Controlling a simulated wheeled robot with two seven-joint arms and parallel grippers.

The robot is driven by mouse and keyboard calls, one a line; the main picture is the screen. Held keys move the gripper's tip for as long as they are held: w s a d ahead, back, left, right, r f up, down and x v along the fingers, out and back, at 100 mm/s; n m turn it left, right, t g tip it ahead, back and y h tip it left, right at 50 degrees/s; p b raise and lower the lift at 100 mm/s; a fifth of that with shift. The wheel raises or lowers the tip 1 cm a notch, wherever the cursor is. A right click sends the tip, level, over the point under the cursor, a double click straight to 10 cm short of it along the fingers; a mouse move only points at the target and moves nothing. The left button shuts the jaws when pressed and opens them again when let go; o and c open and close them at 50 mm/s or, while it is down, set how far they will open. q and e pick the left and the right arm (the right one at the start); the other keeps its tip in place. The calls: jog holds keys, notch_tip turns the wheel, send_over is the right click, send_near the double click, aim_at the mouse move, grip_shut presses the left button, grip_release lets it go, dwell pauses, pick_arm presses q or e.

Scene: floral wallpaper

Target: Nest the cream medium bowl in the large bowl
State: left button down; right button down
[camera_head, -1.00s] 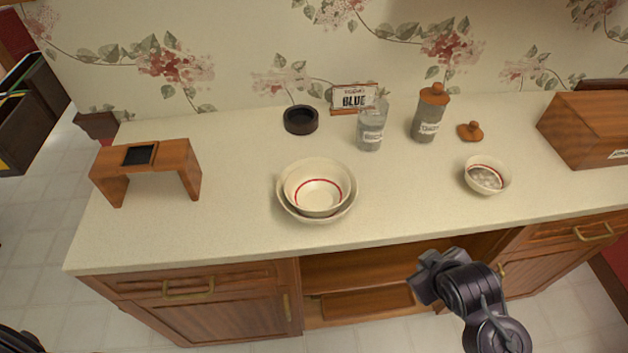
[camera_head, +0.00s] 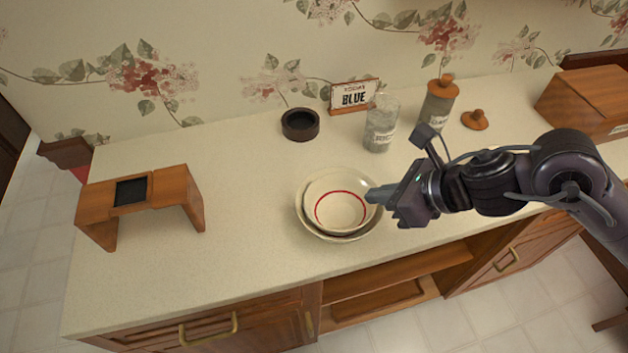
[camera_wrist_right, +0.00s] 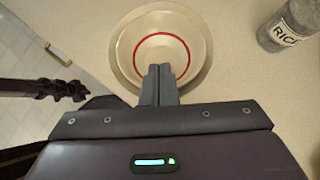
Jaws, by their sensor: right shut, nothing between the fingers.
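The cream medium bowl (camera_head: 340,211) with a red ring inside sits within the large bowl (camera_head: 312,226) on the counter. Both also show in the right wrist view, the medium bowl (camera_wrist_right: 160,38) inside the rim of the large bowl (camera_wrist_right: 206,62). My right gripper (camera_head: 370,194) is shut and empty, its fingertips at the right rim of the bowls. In the right wrist view its closed fingers (camera_wrist_right: 159,70) overlap the near rim; whether they touch it I cannot tell. My left gripper is out of view.
A wooden stand (camera_head: 140,200) is at left, a wooden box (camera_head: 590,104) at right.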

aim_at(312, 186)
jog(key=shift+f, duration=0.2)
jog(key=p+x, duration=0.2)
jog(key=x, duration=0.6)
jog(key=shift+w+a+f, duration=0.1)
jog(key=shift+a+f, duration=0.05)
jog(key=shift+a, duration=0.05)
jog(key=w+a+p, duration=0.1)
jog(key=w+a, duration=0.1)
jog(key=a, duration=0.1)
jog(key=shift+a+f+p, duration=0.15)
jog(key=shift+f+p, duration=0.05)
jog(key=shift+p, duration=0.15)
jog(key=shift+w+a+f, duration=0.1)
jog(key=shift+w+a, duration=0.1)
jog(key=shift+w+a+f+b, duration=0.15)
jog(key=shift+w+a+b, duration=0.3)
jog(key=shift+a+b, duration=0.35)
jog(key=shift+w+a, duration=0.15)
